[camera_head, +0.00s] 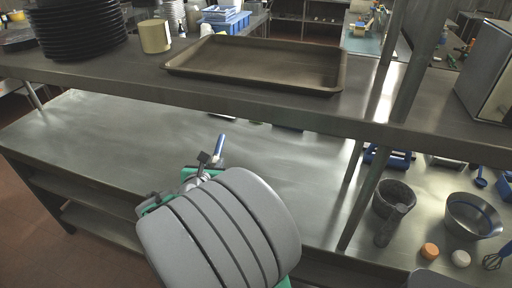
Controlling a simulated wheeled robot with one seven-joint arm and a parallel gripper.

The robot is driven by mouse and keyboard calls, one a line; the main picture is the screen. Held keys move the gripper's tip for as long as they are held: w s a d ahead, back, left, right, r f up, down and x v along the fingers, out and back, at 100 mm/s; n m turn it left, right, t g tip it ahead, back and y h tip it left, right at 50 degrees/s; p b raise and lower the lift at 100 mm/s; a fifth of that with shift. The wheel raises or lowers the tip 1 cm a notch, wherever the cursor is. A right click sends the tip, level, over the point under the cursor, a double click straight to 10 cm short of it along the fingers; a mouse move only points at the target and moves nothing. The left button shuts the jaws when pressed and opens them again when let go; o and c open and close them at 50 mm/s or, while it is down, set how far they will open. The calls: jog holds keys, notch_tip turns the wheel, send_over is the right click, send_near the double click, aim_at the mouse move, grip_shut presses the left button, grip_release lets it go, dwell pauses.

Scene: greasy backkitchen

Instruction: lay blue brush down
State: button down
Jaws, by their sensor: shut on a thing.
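The blue brush (219,146) shows as a short blue stick, tilted and pointing upward. Its lower part is hidden at my gripper (211,160). My gripper is small in view, partly covered by my grey arm, and is shut on the brush. They are in front of the lower steel counter (120,125), which has a wide bare area around and left of them. I cannot tell how high the brush is above the counter.
An upper steel shelf (105,72) crosses above the counter, bearing a dark tray (260,62), a beige mug (154,36) and black plates (82,30). A slanted post (362,200) stands right. Beyond it are a mortar (391,197), a steel bowl (472,214) and a whisk (497,257).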

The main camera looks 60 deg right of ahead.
jog(key=s+d+m+g+h, duration=0.1)
jog(key=s+d+m+g, duration=0.2)
jog(key=s+d, duration=0.5)
send_over(262, 167)
jog(key=f, duration=0.9)
jog(key=shift+s+a, duration=0.2)
notch_tip(262, 167, down, 3)
jog(key=shift+d+r, duration=0.15)
jog(key=shift+r, duration=0.05)
jog(key=shift+f, duration=0.35)
jog(key=shift+f, duration=0.25)
jog(key=c, duration=1.1)
grip_release()
jog(key=shift+r, duration=0.1)
jog(key=shift+c, duration=0.2)
